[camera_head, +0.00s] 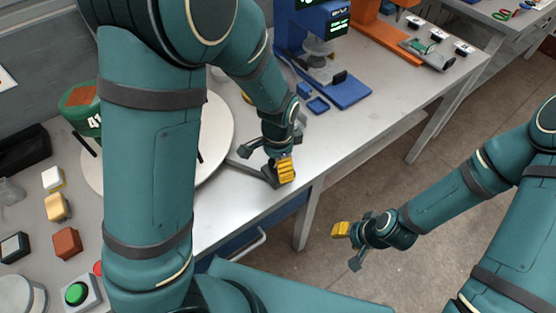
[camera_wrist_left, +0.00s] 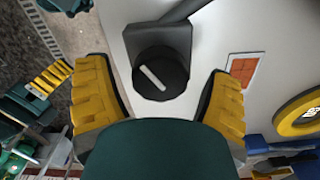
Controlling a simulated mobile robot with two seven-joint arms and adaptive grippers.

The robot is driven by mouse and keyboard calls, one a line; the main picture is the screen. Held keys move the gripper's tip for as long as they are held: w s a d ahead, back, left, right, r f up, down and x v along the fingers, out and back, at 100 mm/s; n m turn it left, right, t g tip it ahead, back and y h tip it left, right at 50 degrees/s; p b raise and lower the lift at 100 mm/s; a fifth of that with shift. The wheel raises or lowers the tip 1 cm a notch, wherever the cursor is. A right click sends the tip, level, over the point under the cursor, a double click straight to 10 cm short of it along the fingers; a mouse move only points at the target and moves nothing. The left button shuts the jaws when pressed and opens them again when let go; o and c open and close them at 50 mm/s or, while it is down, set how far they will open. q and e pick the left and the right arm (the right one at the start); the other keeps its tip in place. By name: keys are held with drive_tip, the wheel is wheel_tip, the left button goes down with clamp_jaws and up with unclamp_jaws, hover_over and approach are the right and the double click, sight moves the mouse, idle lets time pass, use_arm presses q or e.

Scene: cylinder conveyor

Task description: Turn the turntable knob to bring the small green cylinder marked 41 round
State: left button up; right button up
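The turntable (camera_head: 216,132) is a pale disc on the table, largely hidden behind my left arm. My left gripper (camera_head: 279,172) is at the knob near the table's front edge. Its yellow fingers are apart, one on each side of the knob. My right gripper (camera_head: 350,246) is open and empty over the floor.
A blue machine (camera_head: 343,90) and an orange machine (camera_head: 385,40) stand farther along the table. Several small blocks, including a red-brown block (camera_head: 66,242), and a green button (camera_head: 76,293) lie at the left.

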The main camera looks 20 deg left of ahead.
use_arm(q)
drive_tip(key=c, duration=1)
drive_tip(key=shift+n, duration=0.4)
drive_tip(key=n+p, duration=0.1)
drive_tip(key=n, duration=0.1)
drive_tip(key=shift+r+n+p, duration=0.1)
drive_tip(key=shift+n+p, duration=0.2)
drive_tip(key=shift+p, duration=0.1)
drive_tip(key=shift+n, duration=0.7)
drive_tip(key=shift+n+p, duration=1.15)
drive_tip(key=shift+n, duration=0.95)
drive_tip(key=o, duration=1.3)
drive_tip(key=shift+c, duration=0.2)
